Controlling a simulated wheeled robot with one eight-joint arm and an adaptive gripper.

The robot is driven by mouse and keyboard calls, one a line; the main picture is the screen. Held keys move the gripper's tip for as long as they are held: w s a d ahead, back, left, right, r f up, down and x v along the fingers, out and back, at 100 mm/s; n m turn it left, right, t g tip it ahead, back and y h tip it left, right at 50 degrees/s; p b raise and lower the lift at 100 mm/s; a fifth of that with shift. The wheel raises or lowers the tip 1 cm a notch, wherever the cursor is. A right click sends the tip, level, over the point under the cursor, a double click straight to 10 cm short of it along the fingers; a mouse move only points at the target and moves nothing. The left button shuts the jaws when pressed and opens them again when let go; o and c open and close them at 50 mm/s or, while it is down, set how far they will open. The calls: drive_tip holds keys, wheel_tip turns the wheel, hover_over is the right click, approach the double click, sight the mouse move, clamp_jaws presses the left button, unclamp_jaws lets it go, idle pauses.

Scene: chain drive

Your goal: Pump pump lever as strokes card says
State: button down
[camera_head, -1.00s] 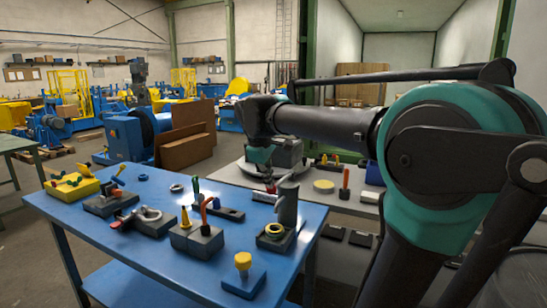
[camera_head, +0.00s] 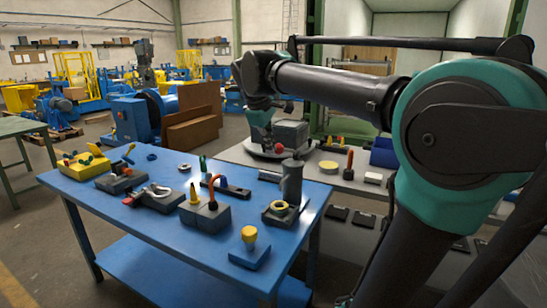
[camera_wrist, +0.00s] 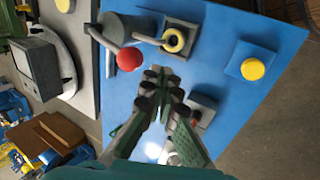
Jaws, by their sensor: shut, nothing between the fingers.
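The pump is a dark grey cylinder (camera_head: 291,182) standing near the right edge of the blue table; it also shows in the wrist view (camera_wrist: 120,25). In the wrist view a grey lever with a red ball knob (camera_wrist: 130,60) reaches out beside the cylinder. My gripper (camera_wrist: 158,84) is shut and empty, its fingertips beside and below the red knob in that picture; I see no grip on it. I cannot make out a readable strokes card.
A yellow ring on a dark block (camera_head: 279,209) stands close to the pump. A yellow button on a blue base (camera_head: 249,238) is at the front. A block with an orange hook (camera_head: 209,216) and several other fixtures cover the blue table (camera_head: 170,240). A grey bench (camera_head: 320,178) lies behind.

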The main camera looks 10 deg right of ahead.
drive_tip(key=v, duration=0.7)
drive_tip(key=shift+r, duration=0.3)
drive_tip(key=shift+d, duration=0.1)
